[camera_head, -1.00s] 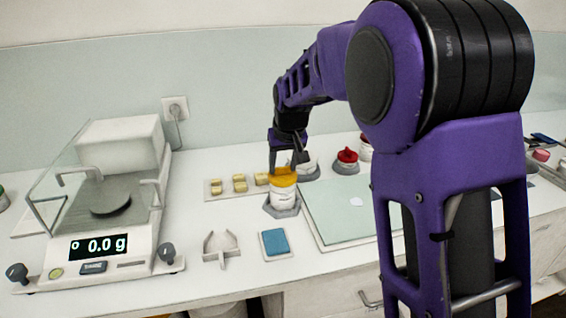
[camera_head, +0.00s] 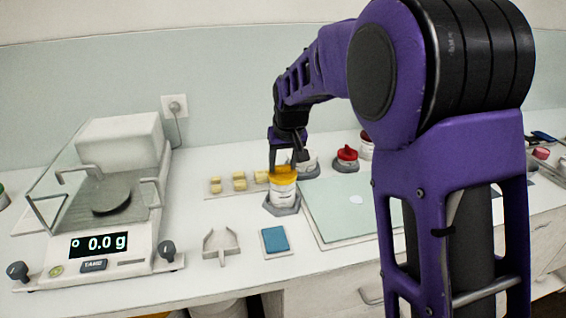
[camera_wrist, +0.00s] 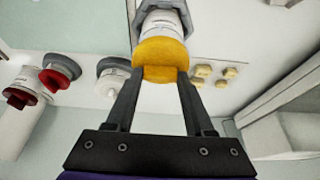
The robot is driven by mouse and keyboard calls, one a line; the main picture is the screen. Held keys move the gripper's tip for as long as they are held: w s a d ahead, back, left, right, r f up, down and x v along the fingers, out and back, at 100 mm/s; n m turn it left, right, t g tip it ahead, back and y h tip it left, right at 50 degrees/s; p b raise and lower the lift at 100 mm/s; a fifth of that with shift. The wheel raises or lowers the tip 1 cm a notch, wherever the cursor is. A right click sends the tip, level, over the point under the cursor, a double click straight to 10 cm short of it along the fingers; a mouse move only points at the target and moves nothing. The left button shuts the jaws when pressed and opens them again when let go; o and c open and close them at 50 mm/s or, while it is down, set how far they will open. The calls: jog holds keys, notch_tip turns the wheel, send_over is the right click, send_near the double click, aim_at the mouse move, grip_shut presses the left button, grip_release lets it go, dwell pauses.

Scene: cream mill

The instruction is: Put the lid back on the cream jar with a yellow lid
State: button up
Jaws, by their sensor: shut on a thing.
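The cream jar (camera_head: 283,191) is white and stands upright in a grey holder (camera_head: 282,208) on the worktop; it also shows in the wrist view (camera_wrist: 165,24). The yellow lid (camera_head: 284,174) is at the jar's mouth, and in the wrist view the lid (camera_wrist: 161,58) covers the jar's top. My gripper (camera_head: 283,163) is above the jar, pointing down. In the wrist view my gripper (camera_wrist: 160,78) has its two fingers closed on the lid's sides. Whether the lid is fully seated cannot be told.
A scale (camera_head: 110,225) reading 0.0 g stands at the left. A pale green mat (camera_head: 340,212) is right of the jar. A jar with a red lid (camera_head: 347,156) stands behind.

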jog(key=shift+f+b, duration=0.3)
jog(key=shift+f, duration=0.3)
dwell(1.3)
jog(key=o, duration=1.6)
jog(key=shift+c, duration=0.2)
jog(key=shift+r+p, duration=1.7)
jog(key=shift+r, duration=0.65)
jog(key=shift+c, duration=0.3)
grip_shut()
